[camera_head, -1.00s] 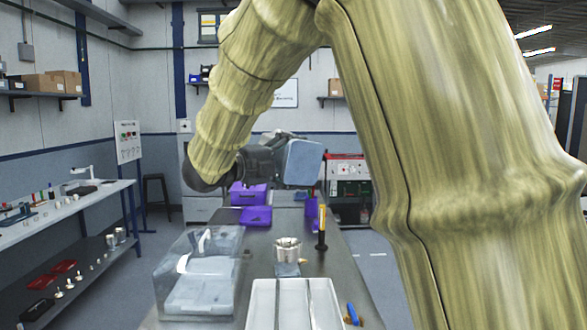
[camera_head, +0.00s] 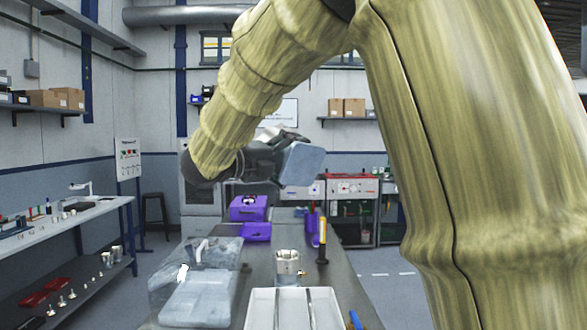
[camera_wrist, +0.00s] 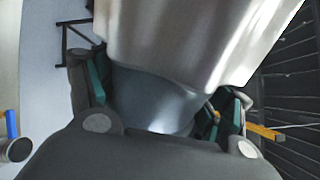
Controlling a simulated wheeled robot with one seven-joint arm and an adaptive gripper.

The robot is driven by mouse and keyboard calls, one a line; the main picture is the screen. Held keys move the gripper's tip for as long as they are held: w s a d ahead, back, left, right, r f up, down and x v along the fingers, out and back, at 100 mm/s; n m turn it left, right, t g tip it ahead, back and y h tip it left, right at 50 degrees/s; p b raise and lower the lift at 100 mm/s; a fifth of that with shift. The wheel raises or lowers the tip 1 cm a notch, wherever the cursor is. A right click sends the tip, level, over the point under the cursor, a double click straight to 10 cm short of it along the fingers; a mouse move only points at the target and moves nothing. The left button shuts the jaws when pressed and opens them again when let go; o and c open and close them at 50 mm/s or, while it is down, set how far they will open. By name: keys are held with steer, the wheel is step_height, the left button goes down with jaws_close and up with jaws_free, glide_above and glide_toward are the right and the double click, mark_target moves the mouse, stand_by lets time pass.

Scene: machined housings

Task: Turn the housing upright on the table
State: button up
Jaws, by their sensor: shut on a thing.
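The housing is a smooth metal body, and it fills the upper middle of the wrist view (camera_wrist: 190,40). It narrows to a grey-blue part between the fingers. My gripper (camera_wrist: 165,98) is shut on it, with green-lined fingers on both sides. In the head view the housing shows as a pale blue-grey block (camera_head: 302,164) at the right end of my dark gripper (camera_head: 262,162). It is held tilted in the air above the far part of the table (camera_head: 265,265). Its lower end and the exact finger contact are hidden.
A silver fluted part (camera_head: 288,265) stands on the table behind a white tray (camera_head: 262,308). A yellow-handled tool (camera_head: 323,232) stands to its right. A clear-lidded box (camera_head: 200,285) is at left, and purple bins (camera_head: 250,208) are at the back. A narrow strip of table is bare.

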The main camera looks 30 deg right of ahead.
steer(key=shift+m+b, duration=3.4)
steer(key=shift+b, duration=4.2)
steer(key=m+b, duration=0.5)
steer(key=b, duration=0.5)
steer(key=shift+f, duration=0.1)
steer(key=shift+r+m+b, duration=0.2)
steer(key=shift+m+b, duration=0.8)
steer(key=shift+b, duration=0.7)
